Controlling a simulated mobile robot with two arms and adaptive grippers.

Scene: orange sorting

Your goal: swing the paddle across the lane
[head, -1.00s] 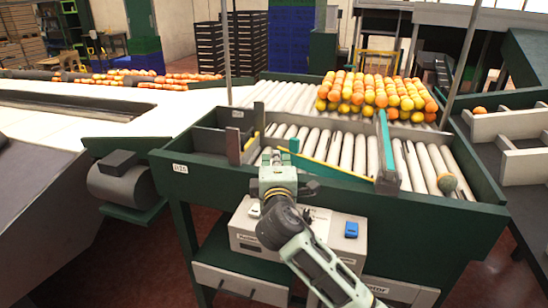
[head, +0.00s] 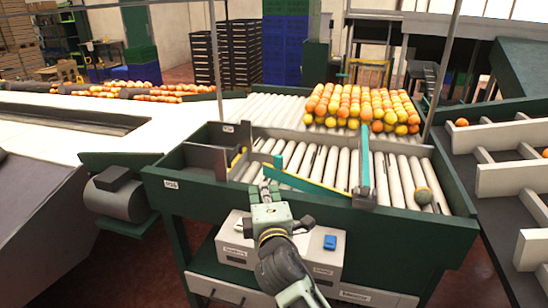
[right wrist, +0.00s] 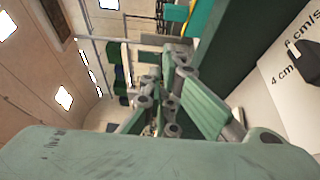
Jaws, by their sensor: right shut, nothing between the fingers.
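The paddle (head: 310,184) is a long teal and yellow bar lying slantwise over the near end of the rollers, with a short teal upright (head: 277,163) near its left end. My right gripper (head: 265,188) is shut and empty at the bench's front edge, just below and left of that upright, and looks apart from it. In the right wrist view, the gripper's closed fingers (right wrist: 165,98) show, with a teal and yellow piece at the top edge. My left gripper is not in view.
A teal-topped divider (head: 366,165) stands on the roller lane (head: 398,180). A dark round fruit (head: 423,195) sits at the right of the rollers. Many oranges and yellow fruit (head: 362,105) are piled behind. A control box (head: 322,262) with a blue switch (head: 330,242) is below the bench front.

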